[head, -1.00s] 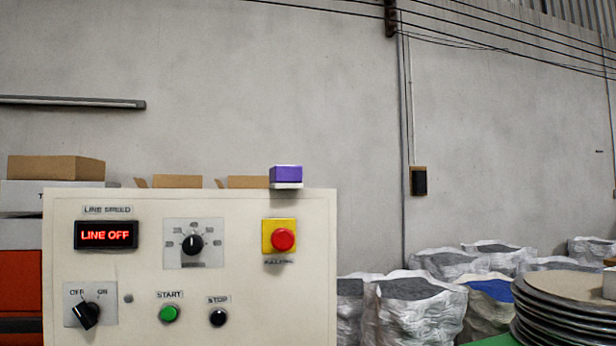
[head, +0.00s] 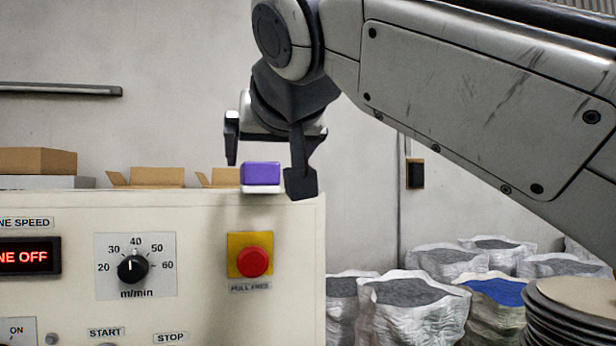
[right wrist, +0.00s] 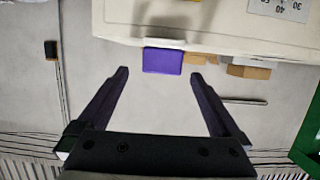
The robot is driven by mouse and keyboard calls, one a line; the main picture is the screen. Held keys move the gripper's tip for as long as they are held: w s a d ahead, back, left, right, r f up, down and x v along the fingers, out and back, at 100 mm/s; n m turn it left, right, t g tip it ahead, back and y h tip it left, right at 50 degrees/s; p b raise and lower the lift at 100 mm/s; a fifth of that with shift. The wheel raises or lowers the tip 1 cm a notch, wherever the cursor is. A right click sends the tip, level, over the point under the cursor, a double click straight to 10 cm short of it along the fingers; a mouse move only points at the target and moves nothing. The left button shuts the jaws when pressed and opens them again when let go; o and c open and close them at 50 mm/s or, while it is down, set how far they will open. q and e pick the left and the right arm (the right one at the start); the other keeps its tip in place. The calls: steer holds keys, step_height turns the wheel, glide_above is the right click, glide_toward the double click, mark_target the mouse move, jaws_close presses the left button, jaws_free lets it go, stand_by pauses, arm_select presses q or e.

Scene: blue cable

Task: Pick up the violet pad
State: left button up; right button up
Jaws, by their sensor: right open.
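The violet pad (head: 261,173) sits with its pale base on the top edge of the cream control panel (head: 205,215), near the panel's right end. My right gripper (head: 265,168) is open, with its fingers pointing down. In the head view one finger is left of the pad and slightly higher, and the other is at its right side, partly in front of the panel's top. In the right wrist view the pad (right wrist: 163,61) lies beyond the two spread fingertips (right wrist: 160,75), roughly centred between them. Nothing is held. My left gripper is not in view.
The panel carries a red stop button (head: 252,262) on a yellow plate and a speed dial (head: 133,268). Open cardboard boxes (head: 146,178) stand behind it. White sacks (head: 412,308) and stacked discs (head: 568,315) are at the lower right.

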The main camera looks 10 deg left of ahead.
mark_target(263, 164)
steer(key=x, duration=0.3)
steer(key=shift+w+a+p, duration=0.15)
steer(key=shift+p, duration=0.25)
steer(key=p+x, duration=0.2)
steer(key=x, duration=0.2)
steer(key=shift+w, duration=0.1)
steer(key=shift+w+a+f+p, duration=0.2)
steer(key=shift+w+f+p, duration=0.1)
steer(key=shift+w, duration=0.2)
steer(key=shift+r, duration=0.1)
steer(key=c, duration=1.5)
